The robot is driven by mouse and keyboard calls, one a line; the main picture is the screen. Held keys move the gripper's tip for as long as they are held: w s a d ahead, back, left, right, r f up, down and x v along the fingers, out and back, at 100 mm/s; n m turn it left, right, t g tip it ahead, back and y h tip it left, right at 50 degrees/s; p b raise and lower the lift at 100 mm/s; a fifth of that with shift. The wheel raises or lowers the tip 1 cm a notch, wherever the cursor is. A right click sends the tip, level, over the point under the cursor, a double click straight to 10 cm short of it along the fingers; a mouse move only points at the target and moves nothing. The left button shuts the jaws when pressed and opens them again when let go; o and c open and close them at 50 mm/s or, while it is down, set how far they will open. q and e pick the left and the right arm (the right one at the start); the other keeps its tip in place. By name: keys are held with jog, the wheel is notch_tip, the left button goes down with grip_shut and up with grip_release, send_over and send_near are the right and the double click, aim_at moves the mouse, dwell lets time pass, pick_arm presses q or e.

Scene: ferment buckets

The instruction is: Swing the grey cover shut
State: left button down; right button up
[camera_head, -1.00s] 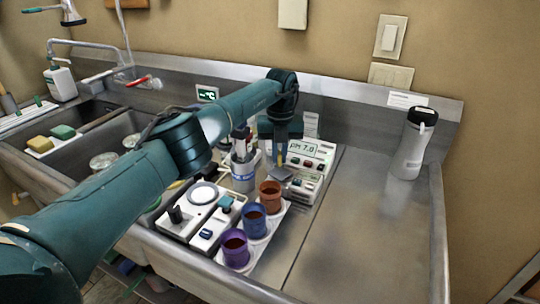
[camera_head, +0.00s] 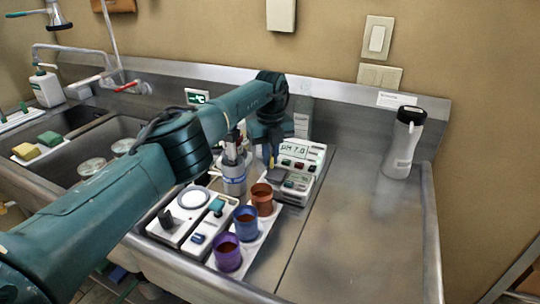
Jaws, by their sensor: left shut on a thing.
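The grey cover (camera_head: 277,175) is a small flap at the left side of the white pH meter (camera_head: 305,166), whose display reads "pH 7.0". My left gripper (camera_head: 271,162) reaches down from above at the meter's left side. It is shut on the grey cover, though its fingertips are small and partly hidden by my own wrist. The cover's hinge and exact angle are too small to tell. My right gripper is not in view.
Purple (camera_head: 228,252), blue (camera_head: 246,222) and brown (camera_head: 262,199) cups stand in a white rack in front. A white device with a round plate (camera_head: 193,199) is to their left. A bottle (camera_head: 404,143) stands at the right. The right counter (camera_head: 350,240) is clear.

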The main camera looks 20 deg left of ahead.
aim_at(271, 155)
pick_arm(q)
jog(key=c, duration=1.5)
grip_release()
